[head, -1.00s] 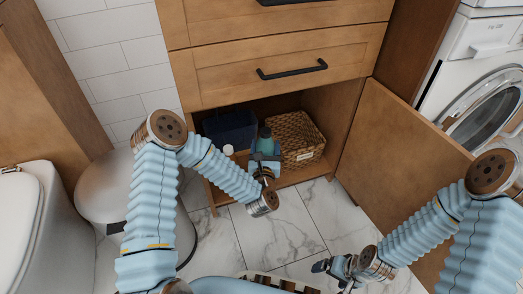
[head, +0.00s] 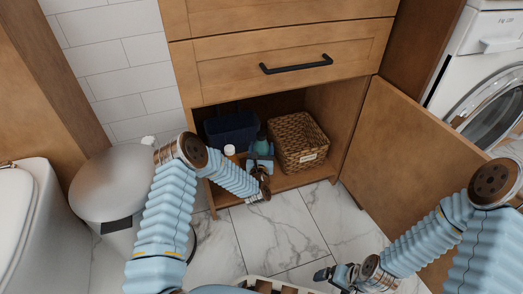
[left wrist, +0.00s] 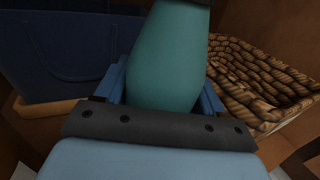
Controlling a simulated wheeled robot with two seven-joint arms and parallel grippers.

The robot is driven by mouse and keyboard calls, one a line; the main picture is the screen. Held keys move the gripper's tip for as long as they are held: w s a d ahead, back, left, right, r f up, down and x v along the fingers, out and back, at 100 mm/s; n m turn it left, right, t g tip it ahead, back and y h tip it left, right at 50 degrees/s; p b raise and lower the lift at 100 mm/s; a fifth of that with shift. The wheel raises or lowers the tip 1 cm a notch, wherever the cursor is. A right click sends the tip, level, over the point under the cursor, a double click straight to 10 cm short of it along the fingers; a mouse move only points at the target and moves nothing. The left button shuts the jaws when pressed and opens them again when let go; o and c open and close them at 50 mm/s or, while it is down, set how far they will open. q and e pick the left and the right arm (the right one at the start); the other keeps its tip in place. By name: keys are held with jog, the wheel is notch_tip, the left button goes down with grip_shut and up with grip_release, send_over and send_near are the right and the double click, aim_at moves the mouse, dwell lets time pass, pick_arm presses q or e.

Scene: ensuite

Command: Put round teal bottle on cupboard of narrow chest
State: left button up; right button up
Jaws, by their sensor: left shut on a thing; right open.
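The round teal bottle (head: 262,145) is inside the open lower cupboard of the wooden narrow chest (head: 345,120), between a blue bin and a wicker basket. In the left wrist view the bottle (left wrist: 168,60) stands between the blue fingers of my left gripper (left wrist: 162,95), which is shut on it. In the head view my left gripper (head: 260,165) reaches into the cupboard opening; its fingers partly hide the bottle. I cannot tell whether the bottle's base touches the cupboard floor. My right gripper (head: 325,273) is open and empty, low in front of the chest.
The dark blue bin (head: 232,131) and the wicker basket (head: 298,142) flank the bottle closely. The cupboard door (head: 410,170) stands open to the right. A metal trash can (head: 113,185) is at the left.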

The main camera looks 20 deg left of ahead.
pick_arm(q)
jog(key=o, duration=1.5)
jog(key=shift+c, duration=0.2)
